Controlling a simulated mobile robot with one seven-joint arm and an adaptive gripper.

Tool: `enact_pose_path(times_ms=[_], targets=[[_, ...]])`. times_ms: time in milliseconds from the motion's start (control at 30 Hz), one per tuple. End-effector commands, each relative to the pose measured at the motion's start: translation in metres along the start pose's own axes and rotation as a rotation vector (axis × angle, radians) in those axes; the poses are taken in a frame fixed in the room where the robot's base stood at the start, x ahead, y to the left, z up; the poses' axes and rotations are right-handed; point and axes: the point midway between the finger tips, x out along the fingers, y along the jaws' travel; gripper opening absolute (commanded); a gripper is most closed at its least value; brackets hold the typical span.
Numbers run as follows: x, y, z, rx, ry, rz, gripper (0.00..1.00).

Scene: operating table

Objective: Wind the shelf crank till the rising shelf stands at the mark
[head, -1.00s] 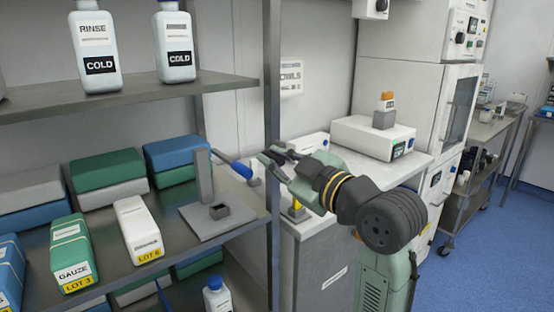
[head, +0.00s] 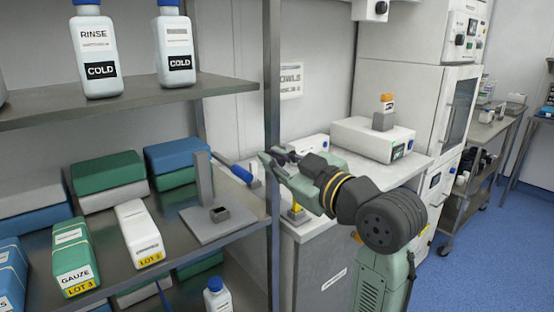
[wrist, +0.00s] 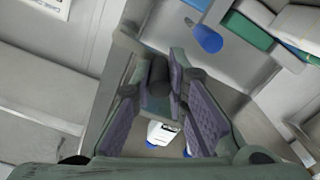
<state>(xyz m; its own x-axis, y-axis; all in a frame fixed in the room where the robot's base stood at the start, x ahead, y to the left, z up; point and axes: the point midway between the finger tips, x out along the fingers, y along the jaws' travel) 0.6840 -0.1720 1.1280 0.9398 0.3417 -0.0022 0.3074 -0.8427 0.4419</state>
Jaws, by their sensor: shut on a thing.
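My gripper (head: 270,157) reaches in from the right, close to the shelf rack's upright. In the wrist view its purple-grey pads (wrist: 155,90) are closed around a dark round piece (wrist: 158,75), which looks like the crank's knob. The rest of the crank is mostly hidden by my fingers. Left of my gripper, a grey post (head: 204,178) stands on a flat grey plate (head: 218,226) with a small dark open box (head: 220,213). A blue round-ended bar (head: 242,174) sticks out beside the post, apart from my fingers; it also shows in the wrist view (wrist: 208,40). I cannot make out the rising shelf or its mark.
The metal rack upright (head: 272,110) stands close to my gripper. White bottles (head: 97,52) stand on the upper shelf, and wrapped packs (head: 139,233) lie on the lower one. A counter (head: 330,195) with white devices stands behind my arm. Blue floor is open at right.

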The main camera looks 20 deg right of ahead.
Motion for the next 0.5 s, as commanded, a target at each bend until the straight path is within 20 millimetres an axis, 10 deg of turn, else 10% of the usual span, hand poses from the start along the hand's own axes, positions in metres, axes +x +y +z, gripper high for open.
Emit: enact_pose_path(times_ms=[500], targets=[[0.000, 0.021, -0.019, 0.487, 0.007, 0.003, 0.00]])
